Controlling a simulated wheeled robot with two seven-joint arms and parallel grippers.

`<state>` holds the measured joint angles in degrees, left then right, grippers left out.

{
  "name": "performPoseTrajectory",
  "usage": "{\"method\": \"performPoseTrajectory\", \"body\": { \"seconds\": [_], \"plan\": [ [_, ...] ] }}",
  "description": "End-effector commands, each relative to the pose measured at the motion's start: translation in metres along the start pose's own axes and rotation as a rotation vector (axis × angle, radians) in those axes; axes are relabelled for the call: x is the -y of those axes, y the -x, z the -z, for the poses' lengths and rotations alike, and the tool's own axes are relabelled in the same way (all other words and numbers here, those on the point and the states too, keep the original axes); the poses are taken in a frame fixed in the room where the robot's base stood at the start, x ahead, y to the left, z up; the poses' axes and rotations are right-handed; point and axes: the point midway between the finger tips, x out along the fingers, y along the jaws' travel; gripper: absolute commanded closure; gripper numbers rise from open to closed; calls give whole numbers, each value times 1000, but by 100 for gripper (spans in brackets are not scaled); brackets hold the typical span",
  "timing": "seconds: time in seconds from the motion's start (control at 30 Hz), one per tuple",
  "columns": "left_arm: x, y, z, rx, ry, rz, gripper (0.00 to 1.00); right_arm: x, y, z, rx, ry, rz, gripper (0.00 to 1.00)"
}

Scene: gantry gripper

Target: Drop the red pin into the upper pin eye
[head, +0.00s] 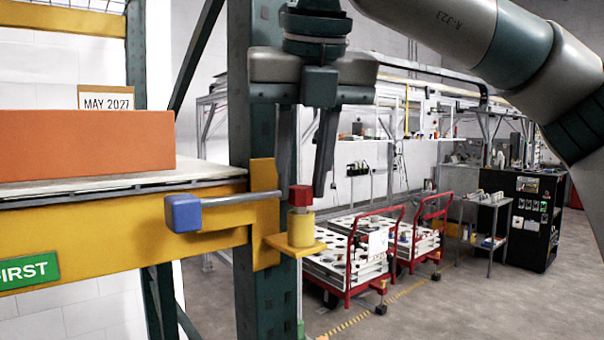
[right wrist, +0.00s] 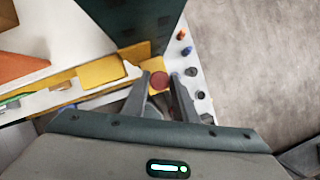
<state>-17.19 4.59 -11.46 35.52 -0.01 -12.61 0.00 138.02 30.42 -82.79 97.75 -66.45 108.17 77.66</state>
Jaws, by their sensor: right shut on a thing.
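The red pin (head: 301,196) shows as a red block-like head right above a yellow collar (head: 301,226), which stands on a yellow bracket plate on the green upright. My right gripper (head: 305,190) reaches down from above, with its fingers on either side of the red head. It is shut on the red pin. In the right wrist view the red pin (right wrist: 159,80) shows as a round red top between the fingertips (right wrist: 162,78). The pin's lower part is hidden, so I cannot tell how deep it sits in the collar. My left gripper is not in view.
A blue-ended grey rod (head: 185,212) sticks out in front of the yellow shelf beam (head: 110,232), left of the collar. An orange box (head: 85,146) lies on the shelf. Red carts (head: 347,285) stand behind on the right. The floor at the lower right is clear.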

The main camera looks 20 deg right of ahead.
Motion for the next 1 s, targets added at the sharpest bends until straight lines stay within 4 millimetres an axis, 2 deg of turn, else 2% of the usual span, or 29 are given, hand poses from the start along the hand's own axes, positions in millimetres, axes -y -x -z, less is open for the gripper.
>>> {"method": "performPoseTrajectory", "body": {
  "seconds": [0.5, 0.53, 0.6, 1.0],
  "plan": [
    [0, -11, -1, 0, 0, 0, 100, 0, -10, 5, 0, 0, 0, 96],
    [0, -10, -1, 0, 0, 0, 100, 0, -9, 4, 0, 0, 0, 67],
    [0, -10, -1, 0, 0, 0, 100, 0, -9, 4, 0, 0, -1, 53],
    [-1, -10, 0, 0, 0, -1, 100, -2, -9, 4, 1, 2, -4, 53]
  ]
}}
